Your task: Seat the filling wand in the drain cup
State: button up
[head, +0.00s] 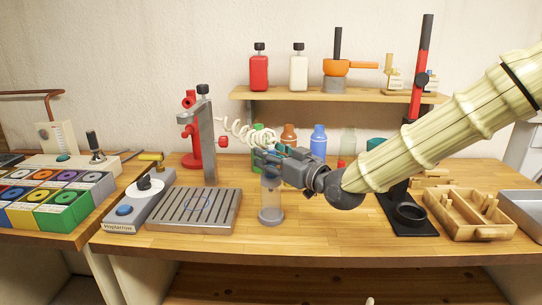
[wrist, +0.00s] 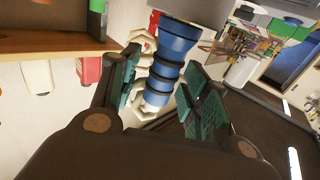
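The filling wand (wrist: 166,68) has a blue ribbed grip, with a coiled white hose (head: 247,134) leading to it. In the head view my gripper (head: 272,157) hides the blue grip. A clear upright cylinder with a grey foot (head: 271,215), which looks like the drain cup, stands on the bench directly below my gripper. Whether the wand's lower end is inside it or above it I cannot tell.
A slatted metal tray (head: 197,225) lies left of the cylinder, near a red and grey post (head: 206,145). A black stand with a ring (head: 408,214) and a wooden tray (head: 468,216) are to the right. Bottles stand behind, under a shelf (head: 330,94).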

jog(key=shift+d, duration=0.1)
jog(key=v, duration=1.2)
jog(key=shift+s, duration=0.1)
dwell(0.3)
